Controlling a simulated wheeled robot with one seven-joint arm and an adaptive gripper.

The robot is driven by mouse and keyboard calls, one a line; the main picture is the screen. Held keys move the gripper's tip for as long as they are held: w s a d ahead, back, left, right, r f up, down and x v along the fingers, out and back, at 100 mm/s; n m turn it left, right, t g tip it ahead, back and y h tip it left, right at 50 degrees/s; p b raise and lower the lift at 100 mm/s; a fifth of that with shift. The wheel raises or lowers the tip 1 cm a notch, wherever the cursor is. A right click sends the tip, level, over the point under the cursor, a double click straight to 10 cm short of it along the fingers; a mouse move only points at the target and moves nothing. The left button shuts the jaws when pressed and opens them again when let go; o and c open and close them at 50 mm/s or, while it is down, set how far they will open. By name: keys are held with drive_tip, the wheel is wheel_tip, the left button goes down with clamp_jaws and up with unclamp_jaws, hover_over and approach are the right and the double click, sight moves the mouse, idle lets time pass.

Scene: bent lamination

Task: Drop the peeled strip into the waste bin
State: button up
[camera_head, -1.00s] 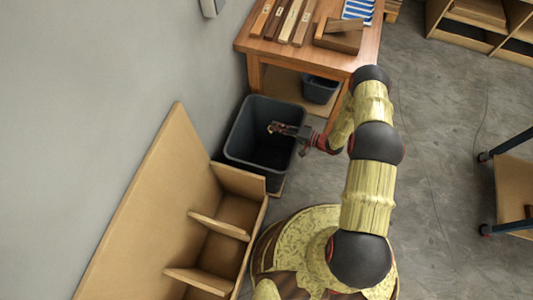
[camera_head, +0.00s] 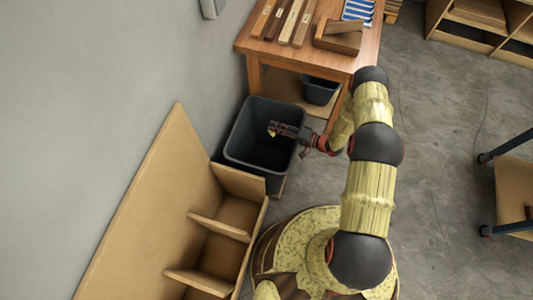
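The dark grey waste bin (camera_head: 254,149) stands open on the floor against the wall, left of my arm. My gripper (camera_head: 274,130) reaches in from the right and is over the bin's opening, near its upper right part. A small yellowish patch shows at the fingertips; it is too small to tell whether it is a strip or part of the fingers. I cannot tell whether the fingers are open or shut. No separate strip can be made out in the bin, whose inside is dark.
A wooden table (camera_head: 345,65) with wood pieces and a wooden box (camera_head: 338,40) stands behind the bin. A smaller dark bin (camera_head: 320,91) sits under it. A wooden compartment unit (camera_head: 228,217) is in front of the bin. Bare floor (camera_head: 440,150) lies to the right.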

drive_tip(key=v, duration=1.2)
